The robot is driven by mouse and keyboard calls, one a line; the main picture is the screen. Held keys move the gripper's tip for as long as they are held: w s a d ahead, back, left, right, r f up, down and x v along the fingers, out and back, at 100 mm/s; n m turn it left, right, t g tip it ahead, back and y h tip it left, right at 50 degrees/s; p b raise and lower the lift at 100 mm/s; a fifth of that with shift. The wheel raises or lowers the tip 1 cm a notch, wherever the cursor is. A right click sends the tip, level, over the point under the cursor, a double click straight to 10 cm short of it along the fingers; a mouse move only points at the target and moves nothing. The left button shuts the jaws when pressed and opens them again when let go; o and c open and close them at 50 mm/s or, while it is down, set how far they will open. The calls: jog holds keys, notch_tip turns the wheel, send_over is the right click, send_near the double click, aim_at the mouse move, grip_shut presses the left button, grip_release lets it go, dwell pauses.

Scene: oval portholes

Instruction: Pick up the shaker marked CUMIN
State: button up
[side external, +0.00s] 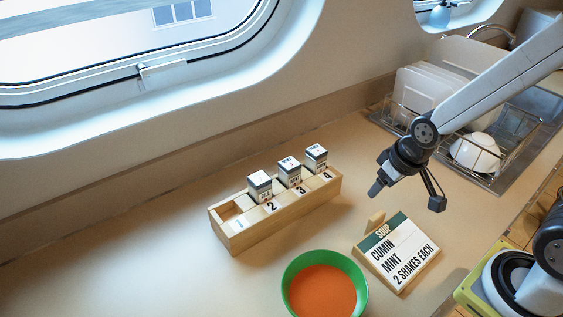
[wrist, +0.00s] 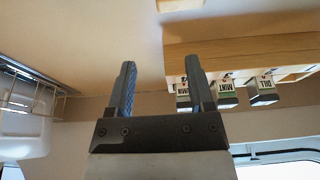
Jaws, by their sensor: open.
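A wooden rack (side external: 275,215) holds three white-and-grey shakers. They stand at number 2 (side external: 260,187), number 3 (side external: 290,173) and number 4 (side external: 316,158); their names are too small to read in the side view. In the wrist view one shaker reads DILL (wrist: 262,90) and the middle one MINT (wrist: 227,92). The third shaker (wrist: 182,92) is partly behind a finger and its name cannot be read; no CUMIN label is legible on a shaker. My gripper (side external: 406,192) is open and empty, above the counter to the right of the rack; it also shows in the wrist view (wrist: 160,72).
A sign (side external: 397,252) reads SOUP, CUMIN, MINT, 2 SHAKES EACH. A green bowl (side external: 287,283) of orange soup stands in front of the rack. A dish rack (side external: 515,125) with crockery is at the back right. The rack's leftmost slot is empty. Counter left of it is clear.

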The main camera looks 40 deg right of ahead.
aim_at(321, 163)
jog(key=w+a+r+t, duration=0.1)
jog(key=w+t, duration=0.2)
jog(key=w, duration=0.1)
jog(key=w+a+r+t, duration=0.1)
jog(key=w+t, duration=0.2)
jog(key=w, duration=0.1)
jog(key=w+a+r+t, duration=0.1)
jog(key=w+t, duration=0.1)
jog(key=w, duration=0.2)
jog(key=shift+a+r+t, duration=0.1)
jog(key=shift+r+t, duration=0.2)
jog(key=shift+t, duration=0.1)
jog(key=shift+w+a+r+t, duration=0.1)
jog(key=shift+w+r+t, duration=0.3)
jog(key=shift+r+t, duration=0.15)
jog(key=shift+f, duration=0.15)
jog(key=shift+f, duration=3.05)
jog(key=shift+f, duration=0.2)
